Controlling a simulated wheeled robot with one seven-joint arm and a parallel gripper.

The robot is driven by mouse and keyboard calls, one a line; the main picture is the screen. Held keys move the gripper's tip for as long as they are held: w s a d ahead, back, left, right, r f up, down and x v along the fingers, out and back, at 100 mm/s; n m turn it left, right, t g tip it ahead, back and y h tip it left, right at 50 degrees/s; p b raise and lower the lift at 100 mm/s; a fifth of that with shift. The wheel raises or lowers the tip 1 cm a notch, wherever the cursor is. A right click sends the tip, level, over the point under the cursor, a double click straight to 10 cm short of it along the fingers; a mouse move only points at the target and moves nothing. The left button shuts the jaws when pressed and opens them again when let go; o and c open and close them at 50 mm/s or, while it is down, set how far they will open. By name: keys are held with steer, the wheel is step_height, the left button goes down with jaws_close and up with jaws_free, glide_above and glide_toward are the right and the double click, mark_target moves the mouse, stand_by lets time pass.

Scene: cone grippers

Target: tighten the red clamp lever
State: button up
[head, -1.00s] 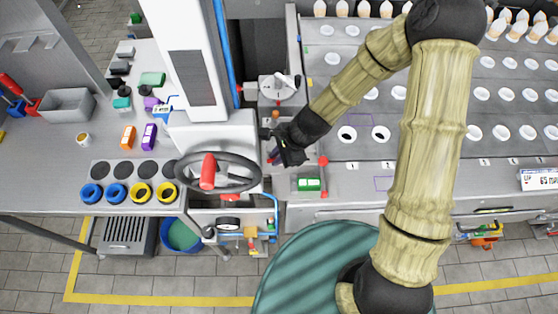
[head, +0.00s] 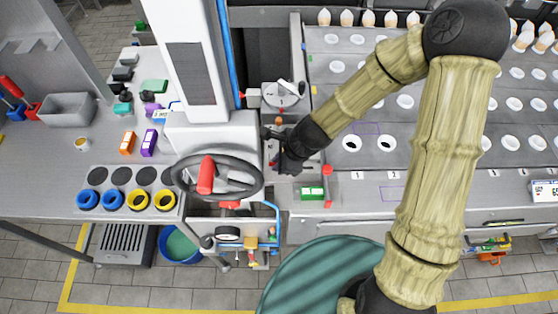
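A red lever with a round knob (head: 327,170) stands at the right edge of the small grey fixture, near the front of the machine bench. I take it for the clamp lever, but it is small, and whether it is tight cannot be told. My gripper (head: 280,160) is dark and hangs over the fixture, left of this lever and apart from it in the picture. Its fingers are small and dark against the fixture, so their opening is not clear. Small red parts show beside the fingers. My gripper and wrist hide part of the fixture.
A dark handwheel (head: 240,178) with a red grip (head: 206,175) stands left of the fixture. A white column (head: 188,60) rises at the back left. A numbered bench with white cups (head: 352,143) lies right.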

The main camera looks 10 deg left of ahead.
steer(key=o, duration=0.4)
steer(key=p+v, duration=0.3)
steer(key=v, duration=1.4)
steer(key=shift+d+r, duration=0.1)
steer(key=shift+r, duration=0.1)
steer(key=d+n+h, duration=0.1)
steer(key=d+n, duration=0.4)
steer(key=d, duration=0.1)
steer(key=s+d+n+t+h, duration=0.1)
steer(key=d+n+h, duration=0.1)
steer(key=d+n, duration=0.3)
steer(key=s+d+r+n+h, duration=0.1)
steer(key=d+n, duration=0.4)
steer(key=d, duration=0.2)
steer(key=shift+d+r+h, duration=0.1)
steer(key=shift+d+h, duration=0.1)
steer(key=shift+h, duration=0.2)
